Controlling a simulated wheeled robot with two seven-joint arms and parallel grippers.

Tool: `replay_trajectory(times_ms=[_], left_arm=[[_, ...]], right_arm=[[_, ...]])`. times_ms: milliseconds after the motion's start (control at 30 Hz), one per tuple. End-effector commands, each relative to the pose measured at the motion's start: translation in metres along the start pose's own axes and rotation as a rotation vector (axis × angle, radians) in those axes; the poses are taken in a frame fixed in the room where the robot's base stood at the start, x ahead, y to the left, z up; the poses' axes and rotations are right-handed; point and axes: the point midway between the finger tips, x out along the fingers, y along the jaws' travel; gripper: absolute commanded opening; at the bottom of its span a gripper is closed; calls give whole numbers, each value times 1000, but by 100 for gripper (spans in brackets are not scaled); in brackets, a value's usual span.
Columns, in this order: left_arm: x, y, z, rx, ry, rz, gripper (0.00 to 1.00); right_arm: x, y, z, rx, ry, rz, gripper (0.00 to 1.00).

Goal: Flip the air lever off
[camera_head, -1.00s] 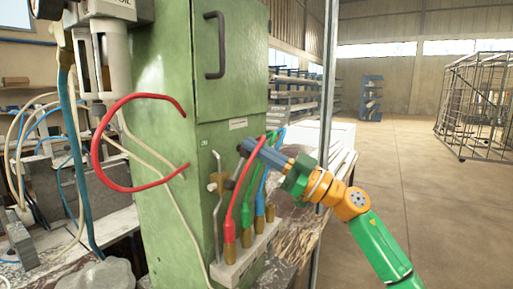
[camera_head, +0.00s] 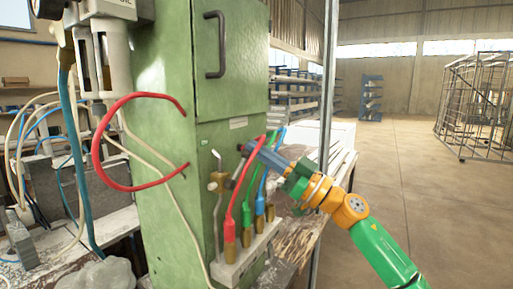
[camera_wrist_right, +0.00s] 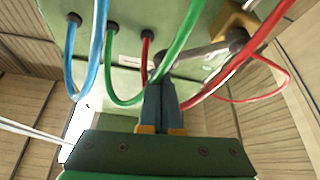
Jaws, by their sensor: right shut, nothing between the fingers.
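The air valve has a brass body (camera_head: 218,183) on the green cabinet's front, beside the hose block. A thin grey upright piece (camera_head: 217,160) shows just above it. In the right wrist view, a silver lever arm (camera_wrist_right: 195,52) runs from the brass part (camera_wrist_right: 235,22) toward my fingertips. My right gripper (camera_head: 252,149) is shut and empty, its blue fingers among the hoses. In the wrist view, the fingertips (camera_wrist_right: 160,84) are close to the lever's end; I cannot tell whether they touch. My left gripper is out of view.
Red (camera_head: 243,190), green and blue hoses loop down to brass fittings on a pale block (camera_head: 243,258), close around my gripper. The green cabinet (camera_head: 160,90) stands behind. A grey post (camera_head: 326,100) rises at the right. Open floor (camera_head: 430,190) lies further right.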

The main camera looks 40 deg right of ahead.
Motion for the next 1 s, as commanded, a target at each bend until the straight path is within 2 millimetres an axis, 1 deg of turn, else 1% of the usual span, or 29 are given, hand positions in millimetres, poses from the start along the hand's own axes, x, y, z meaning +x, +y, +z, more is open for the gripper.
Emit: replay_trajectory(times_ms=[167,500,800,1000], left_arm=[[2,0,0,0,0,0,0],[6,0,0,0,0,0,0],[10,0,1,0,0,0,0],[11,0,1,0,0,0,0]], right_arm=[[-4,4,8,85,-3,43,0],[-14,11,27,318,-3,165,0],[-20,13,40,312,-1,163,0],[-22,13,43,311,0,162,0]])
